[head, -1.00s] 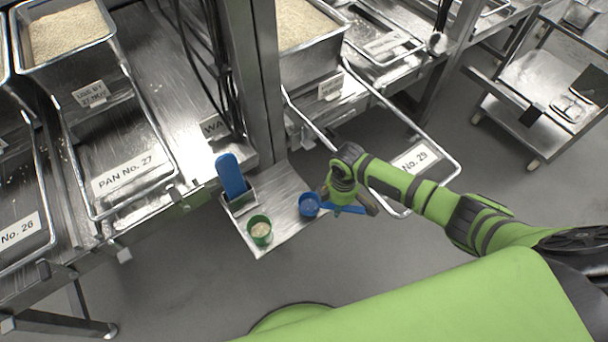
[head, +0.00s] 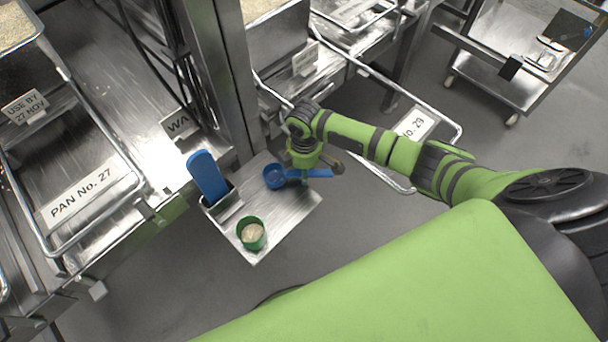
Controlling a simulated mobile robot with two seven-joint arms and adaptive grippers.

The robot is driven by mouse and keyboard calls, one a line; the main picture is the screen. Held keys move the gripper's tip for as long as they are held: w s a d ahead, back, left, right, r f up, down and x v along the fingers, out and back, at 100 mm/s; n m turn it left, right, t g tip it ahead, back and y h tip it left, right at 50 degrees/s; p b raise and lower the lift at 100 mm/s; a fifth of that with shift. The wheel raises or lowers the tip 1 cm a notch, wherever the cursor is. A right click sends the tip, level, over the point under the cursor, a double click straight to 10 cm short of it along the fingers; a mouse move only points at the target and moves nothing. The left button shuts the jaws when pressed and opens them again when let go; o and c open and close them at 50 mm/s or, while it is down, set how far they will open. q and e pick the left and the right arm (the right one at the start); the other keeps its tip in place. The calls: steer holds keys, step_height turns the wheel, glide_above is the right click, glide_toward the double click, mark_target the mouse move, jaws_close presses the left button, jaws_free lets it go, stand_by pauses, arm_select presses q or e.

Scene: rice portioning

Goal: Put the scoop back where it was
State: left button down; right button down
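The blue scoop (head: 273,177) shows its round cup over the far right part of the small metal shelf (head: 290,214). Its handle points right, under my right gripper (head: 306,175). My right gripper appears shut on this handle, though the fingertips are partly hidden by the wrist. I cannot tell whether the scoop touches the shelf or hangs just above it. My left gripper is not in view.
A green cup (head: 251,235) with rice stands near the shelf's front corner. A blue paddle (head: 207,176) stands in a metal holder (head: 225,205) at the shelf's left. A metal post (head: 222,75) rises behind. The shelf's right part is bare.

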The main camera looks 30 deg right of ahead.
steer(key=shift+w+f, duration=0.1)
steer(key=c, duration=0.9)
jaws_free()
steer(key=shift+c, duration=0.2)
steer(key=shift+r+p, duration=0.55)
steer(key=shift+r, duration=3.35)
